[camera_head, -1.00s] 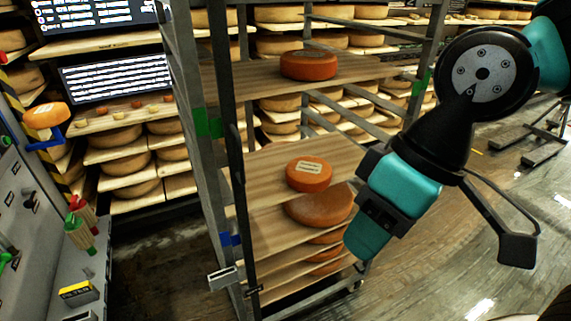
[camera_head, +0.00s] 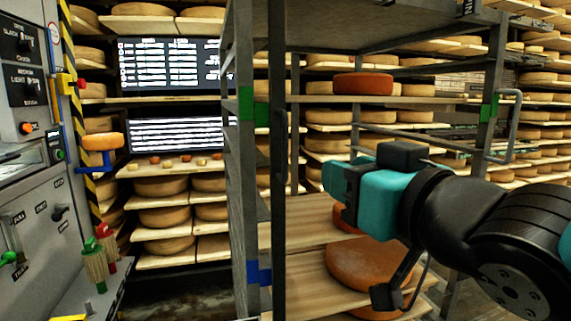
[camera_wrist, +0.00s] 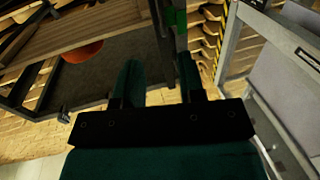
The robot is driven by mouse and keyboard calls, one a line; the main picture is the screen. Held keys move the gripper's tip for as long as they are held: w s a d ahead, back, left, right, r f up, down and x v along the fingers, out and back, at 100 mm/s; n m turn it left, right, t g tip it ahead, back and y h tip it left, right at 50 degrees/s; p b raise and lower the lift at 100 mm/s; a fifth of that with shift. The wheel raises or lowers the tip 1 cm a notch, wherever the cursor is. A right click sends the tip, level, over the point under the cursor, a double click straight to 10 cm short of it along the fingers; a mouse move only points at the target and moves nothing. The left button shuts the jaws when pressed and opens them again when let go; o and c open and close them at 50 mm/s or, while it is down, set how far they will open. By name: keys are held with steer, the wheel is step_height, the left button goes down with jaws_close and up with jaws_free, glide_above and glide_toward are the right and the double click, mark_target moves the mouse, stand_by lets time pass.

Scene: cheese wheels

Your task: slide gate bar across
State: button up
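A dark upright bar (camera_head: 278,150), which looks like the gate bar, runs down the front of the metal rack (camera_head: 246,180) near its left post. My gripper (camera_head: 335,184) is at the rack's front, to the right of the bar, and points left toward it. In the wrist view its two fingers (camera_wrist: 160,82) are spread apart with nothing held between them. A dark upright with green tape (camera_wrist: 180,20) shows beyond the fingertips; I cannot tell whether it is the bar or a post. The gripper hides part of the shelf behind.
An orange cheese wheel (camera_head: 363,84) sits on an upper shelf, and a larger wheel (camera_head: 372,268) lies lower, partly behind my arm. A grey control cabinet (camera_head: 45,230) stands at left. Floor shows between cabinet and rack.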

mark_target(287, 150)
steer(key=p+x, duration=1)
steer(key=x, duration=0.7)
steer(key=shift+d, duration=0.1)
steer(key=shift+c, duration=0.4)
jaws_close()
